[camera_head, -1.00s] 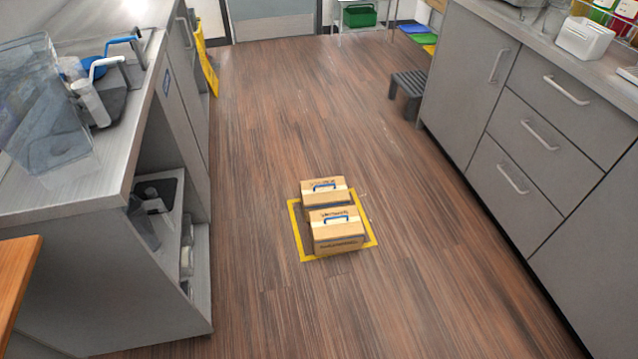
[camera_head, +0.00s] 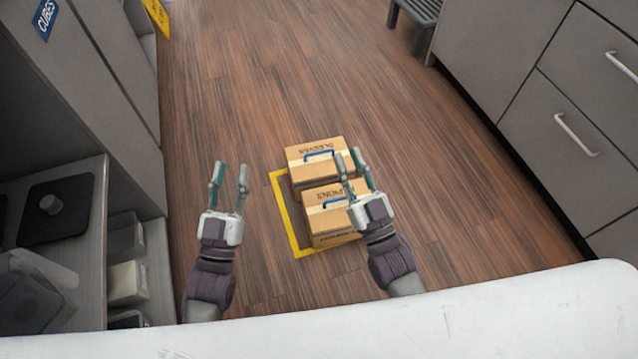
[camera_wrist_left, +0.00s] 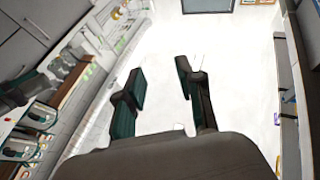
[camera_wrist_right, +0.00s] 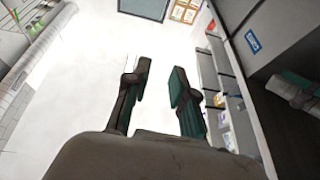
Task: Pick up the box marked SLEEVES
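The box marked SLEEVES (camera_head: 308,171) is a brown cardboard carton with a pale tape band and a blue handle on top. It sits on the floor behind a second similar carton (camera_head: 330,222), whose marking is partly hidden. My left gripper (camera_head: 229,172) is open and empty, left of the boxes. My right gripper (camera_head: 348,165) is open and empty; in the head view it overlaps the right part of both boxes. Contact cannot be seen. Both wrist views show the open fingers of the left (camera_wrist_left: 166,82) and right gripper (camera_wrist_right: 160,82) against a pale ceiling.
A yellow floor outline (camera_head: 283,217) surrounds the boxes. A grey cabinet with shelves (camera_head: 85,190) stands on the left, and a drawer unit (camera_head: 572,115) on the right. A dark step stool (camera_head: 417,14) is at the back. Wood floor is clear behind the boxes.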

